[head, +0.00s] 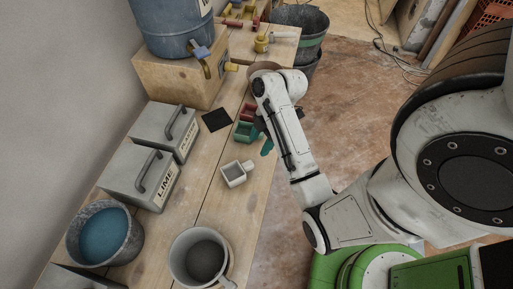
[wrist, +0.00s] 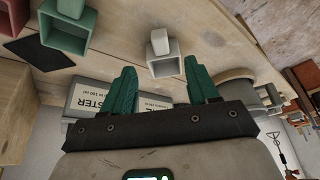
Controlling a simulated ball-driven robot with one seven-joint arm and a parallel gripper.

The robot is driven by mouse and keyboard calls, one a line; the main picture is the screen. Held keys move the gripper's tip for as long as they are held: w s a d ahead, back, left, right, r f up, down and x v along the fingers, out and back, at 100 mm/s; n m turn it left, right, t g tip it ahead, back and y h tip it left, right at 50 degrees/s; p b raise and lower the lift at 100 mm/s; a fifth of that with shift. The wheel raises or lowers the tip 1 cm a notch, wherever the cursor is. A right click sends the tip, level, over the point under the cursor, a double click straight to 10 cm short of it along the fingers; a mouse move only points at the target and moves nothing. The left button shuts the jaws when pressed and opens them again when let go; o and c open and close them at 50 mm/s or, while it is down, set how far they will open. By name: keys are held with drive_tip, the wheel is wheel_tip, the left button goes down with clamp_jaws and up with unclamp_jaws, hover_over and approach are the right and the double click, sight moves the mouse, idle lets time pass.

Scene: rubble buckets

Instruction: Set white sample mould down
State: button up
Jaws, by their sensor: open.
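The white sample mould (head: 234,175), a small square cup with a block handle, sits on the wooden bench near its right edge. In the wrist view the mould (wrist: 164,66) shows beyond my fingertips and between them, with its handle pointing up in the picture. My gripper (wrist: 162,78) has its two green fingers spread wide and empty. In the head view my gripper (head: 267,147) is partly hidden by my arm, at the bench edge up and right of the mould. The fingers look apart from the mould.
Green and red moulds (head: 246,131) sit beside a dark square mat (head: 216,120). The grey lime box (head: 141,173) and plaster box (head: 166,130) stand at the left. A grey bucket (head: 200,256) and a blue-filled bucket (head: 104,232) stand nearer. Bare wood surrounds the white mould.

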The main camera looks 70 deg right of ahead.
drive_tip(key=s+a+m+g+h, duration=0.2)
drive_tip(key=a+m, duration=0.8)
drive_tip(key=a, duration=0.8)
drive_tip(key=shift+s+a+h, duration=0.3)
drive_tip(key=shift+s+h, duration=0.3)
drive_tip(key=shift+h, duration=0.1)
